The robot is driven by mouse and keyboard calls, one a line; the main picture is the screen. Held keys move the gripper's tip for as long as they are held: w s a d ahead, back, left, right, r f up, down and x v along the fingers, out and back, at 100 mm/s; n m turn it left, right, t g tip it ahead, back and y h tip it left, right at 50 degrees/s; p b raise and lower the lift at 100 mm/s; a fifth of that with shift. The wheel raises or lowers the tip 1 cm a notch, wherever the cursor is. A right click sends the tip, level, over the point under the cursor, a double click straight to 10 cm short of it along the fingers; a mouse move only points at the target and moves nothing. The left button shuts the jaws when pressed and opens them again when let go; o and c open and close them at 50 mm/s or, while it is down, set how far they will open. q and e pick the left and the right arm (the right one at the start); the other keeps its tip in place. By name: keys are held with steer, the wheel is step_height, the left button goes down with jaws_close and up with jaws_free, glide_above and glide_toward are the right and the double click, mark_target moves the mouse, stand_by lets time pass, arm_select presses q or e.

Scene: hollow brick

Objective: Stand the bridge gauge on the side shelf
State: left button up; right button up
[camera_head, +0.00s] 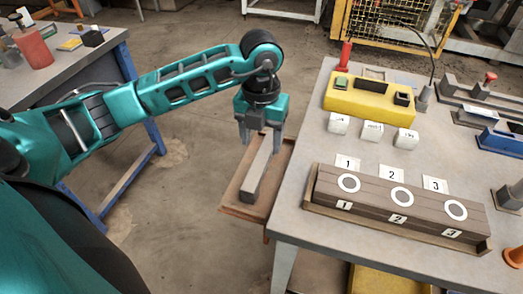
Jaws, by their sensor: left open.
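The bridge gauge appears to be the long light-grey bar (259,167) at the side shelf (240,208), a brown, rimmed board at the left side of the work table. Its near end rests on or just over the shelf. Its far end reaches up to my left gripper (259,141), which points down with its two fingers apart. The fingers are at or just above the bar's far end; I cannot tell whether they touch it. My right gripper is not in view.
The work table (290,215) holds a brown block (395,203) with three white rings, number cards, several white cubes and a yellow control box (370,98). A blue-legged bench (95,75) stands at the left. Open concrete floor lies between them.

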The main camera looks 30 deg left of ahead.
mark_target(261, 158)
arm_select(q)
step_height(261, 158, up, 5)
steer(key=shift+r, duration=0.15)
stand_by(0.6)
